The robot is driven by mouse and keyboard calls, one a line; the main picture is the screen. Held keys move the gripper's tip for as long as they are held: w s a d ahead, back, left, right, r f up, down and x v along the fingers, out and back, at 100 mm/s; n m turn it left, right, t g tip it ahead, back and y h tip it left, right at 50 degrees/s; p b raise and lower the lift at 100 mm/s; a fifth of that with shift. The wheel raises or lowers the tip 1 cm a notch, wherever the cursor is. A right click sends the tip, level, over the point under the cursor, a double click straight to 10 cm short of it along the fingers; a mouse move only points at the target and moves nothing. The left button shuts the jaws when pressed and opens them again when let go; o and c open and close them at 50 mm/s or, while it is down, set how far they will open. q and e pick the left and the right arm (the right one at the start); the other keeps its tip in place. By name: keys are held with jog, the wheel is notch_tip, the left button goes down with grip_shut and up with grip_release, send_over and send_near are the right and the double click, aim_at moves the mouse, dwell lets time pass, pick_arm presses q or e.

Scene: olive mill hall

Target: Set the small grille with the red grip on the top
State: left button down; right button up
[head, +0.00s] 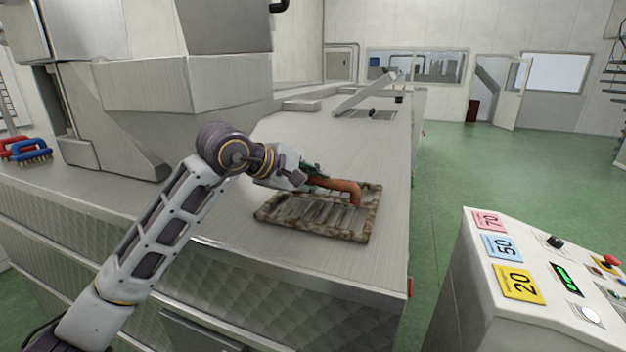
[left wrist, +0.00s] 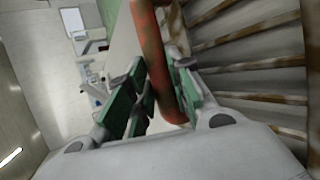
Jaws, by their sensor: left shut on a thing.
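The small grille (head: 318,217) is a rusty slatted frame with a red-orange grip (head: 346,187) on it. In the head view it is at the metal top (head: 330,140), near the front right corner; I cannot tell whether it touches the surface. My left gripper (head: 312,176) reaches in from the left and is shut on the grip. In the left wrist view the green fingers (left wrist: 155,100) close around the red grip (left wrist: 158,60), and the grille's slats (left wrist: 245,62) fill the right side. My right gripper is not in view.
A large steel machine (head: 180,80) stands on the left of the top. Brushes with blue and red handles (head: 32,150) lie at the far left. A control panel (head: 540,270) with coloured number cards stands at the right. Green floor (head: 450,170) lies between.

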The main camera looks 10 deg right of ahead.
pick_arm(q)
jog(key=shift+f, duration=0.1)
dwell(0.4)
jog(key=c, duration=1.3)
grip_release()
jog(key=shift+s+a+r, duration=0.15)
jog(key=shift+a+r, duration=0.1)
jog(key=shift+a, duration=0.05)
jog(key=b+v, duration=0.2)
jog(key=v, duration=0.9)
jog(key=shift+s+a+r+b, duration=0.1)
jog(key=shift+b, duration=0.2)
